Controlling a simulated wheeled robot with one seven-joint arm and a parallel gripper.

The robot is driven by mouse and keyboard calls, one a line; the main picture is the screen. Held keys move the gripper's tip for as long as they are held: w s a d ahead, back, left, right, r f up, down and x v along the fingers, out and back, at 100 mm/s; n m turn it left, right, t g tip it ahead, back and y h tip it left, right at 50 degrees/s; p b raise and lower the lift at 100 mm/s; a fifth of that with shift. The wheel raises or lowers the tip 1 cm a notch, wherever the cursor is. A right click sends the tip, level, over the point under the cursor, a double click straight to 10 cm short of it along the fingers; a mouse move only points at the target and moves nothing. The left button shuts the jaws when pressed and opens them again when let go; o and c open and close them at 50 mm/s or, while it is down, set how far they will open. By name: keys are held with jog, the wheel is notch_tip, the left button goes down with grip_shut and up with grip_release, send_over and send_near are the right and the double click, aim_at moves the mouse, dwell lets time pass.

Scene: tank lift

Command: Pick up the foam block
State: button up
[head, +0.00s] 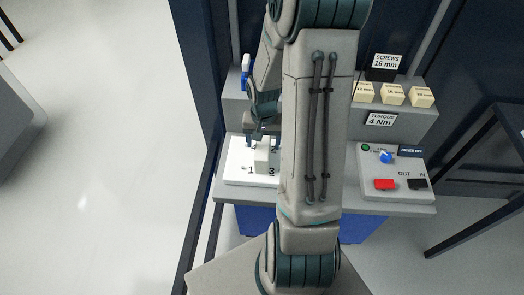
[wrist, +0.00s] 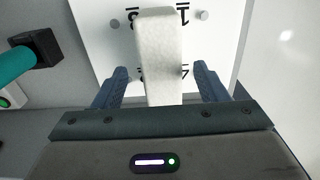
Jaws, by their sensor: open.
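The foam block (wrist: 160,50) is a pale, off-white oblong block. In the wrist view it stands out from the numbered white plate (wrist: 105,45) and reaches between the two fingers of my gripper (wrist: 160,72). The fingers are open, with a visible gap on each side of the block. In the head view the block (head: 263,157) shows on the plate (head: 238,172), just below my gripper (head: 257,134). My arm hides the right part of the plate there. Numbers and small round screw-like spots show on the plate around the block.
Several cream blocks (head: 392,95) sit on a raised grey shelf under a "SCREWS 16 mm" sign (head: 388,64). A control panel (head: 400,165) with red, black and blue parts is at the right. A teal cylinder in a black holder (wrist: 40,47) is left of my gripper.

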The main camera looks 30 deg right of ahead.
jog(key=shift+w+f+p, duration=0.15)
jog(key=shift+f+p, duration=0.1)
jog(key=shift+f, duration=1.2)
jog(key=shift+w+f+p, duration=0.1)
jog(key=shift+f+p, duration=0.1)
jog(key=shift+f, duration=1.25)
jog(key=c, duration=1.1)
